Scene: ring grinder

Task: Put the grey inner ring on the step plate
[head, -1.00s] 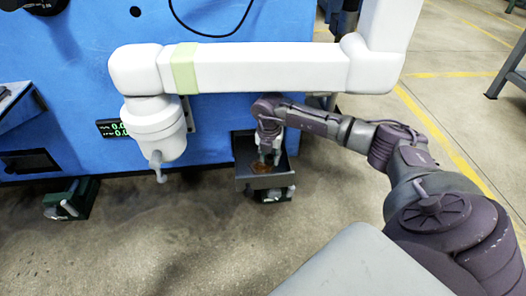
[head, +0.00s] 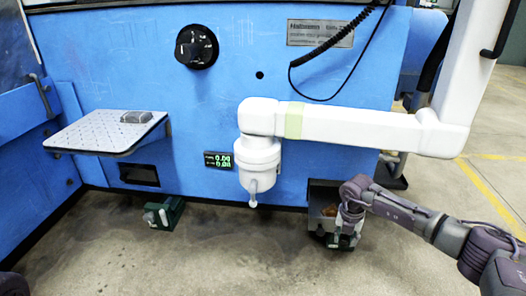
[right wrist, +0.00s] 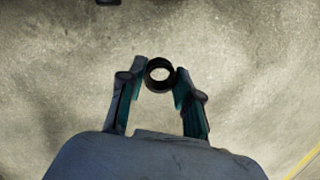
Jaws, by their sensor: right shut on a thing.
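The step plate (head: 92,134) is a light tread-patterned plate on the blue machine's left side, in the head view. My right gripper (head: 338,238) is low in front of the small metal tray at the machine's foot, far to the right of the plate. In the right wrist view, my right gripper (right wrist: 160,78) is shut on a small dark ring (right wrist: 159,86), taken as the grey inner ring, with its round opening facing the camera. The ring cannot be made out in the head view. My left gripper is not in view.
A grey block (head: 136,117) lies on the plate's back right part. The white machine arm (head: 350,126) with its hanging head (head: 260,160) juts out between plate and tray. The metal tray (head: 322,193) is partly hidden by my arm.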

